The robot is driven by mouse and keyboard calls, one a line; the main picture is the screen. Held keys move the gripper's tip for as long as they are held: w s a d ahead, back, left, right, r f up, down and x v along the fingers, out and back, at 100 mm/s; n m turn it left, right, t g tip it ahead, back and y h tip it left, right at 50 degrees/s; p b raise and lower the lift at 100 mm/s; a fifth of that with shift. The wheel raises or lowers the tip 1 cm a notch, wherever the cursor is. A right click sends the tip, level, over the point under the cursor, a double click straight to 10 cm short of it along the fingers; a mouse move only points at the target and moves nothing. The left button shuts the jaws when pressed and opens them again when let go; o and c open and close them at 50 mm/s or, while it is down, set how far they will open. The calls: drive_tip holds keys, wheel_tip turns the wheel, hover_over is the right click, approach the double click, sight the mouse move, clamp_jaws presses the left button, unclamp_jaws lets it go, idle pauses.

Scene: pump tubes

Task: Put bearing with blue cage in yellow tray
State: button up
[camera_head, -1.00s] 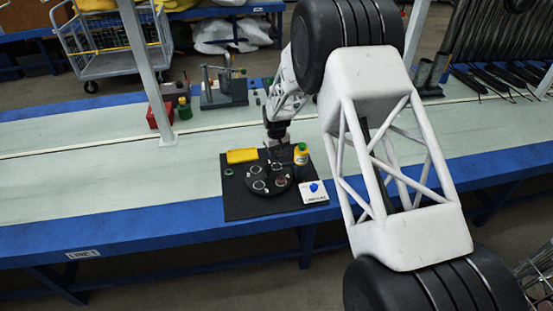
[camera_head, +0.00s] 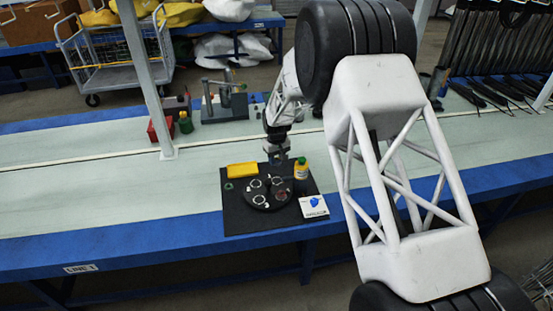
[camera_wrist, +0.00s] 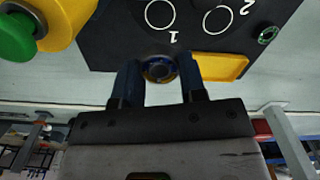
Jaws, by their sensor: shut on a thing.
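My gripper (camera_wrist: 159,76) is shut on a small round bearing with a blue cage (camera_wrist: 159,69), held between the two fingertips in the wrist view. In the head view my gripper (camera_head: 277,157) is above the back part of the black mat, and the bearing is too small to make out there. The yellow tray (camera_head: 242,170) lies at the mat's back left. It also shows in the wrist view (camera_wrist: 222,66), just right of the fingers and below the held bearing. The tray's visible part looks empty.
The bench left of the mat is clear.

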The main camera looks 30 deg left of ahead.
drive_tip(key=shift+a, duration=0.1)
drive_tip(key=shift+a+m, duration=0.3)
drive_tip(key=shift+a, duration=0.4)
drive_tip(key=s+a+f+m, duration=0.1)
drive_tip(key=a+m, duration=0.7)
drive_tip(key=a, duration=0.8)
drive_tip(key=shift+f, duration=0.7)
drive_tip(key=shift+s, duration=0.1)
hover_over(243, 171)
drive_tip(key=shift+a+f, duration=0.1)
drive_tip(key=shift+f, duration=2.85)
drive_tip(key=shift+f, duration=0.1)
drive_tip(key=shift+f, duration=1.95)
drive_tip(key=shift+f, duration=0.2)
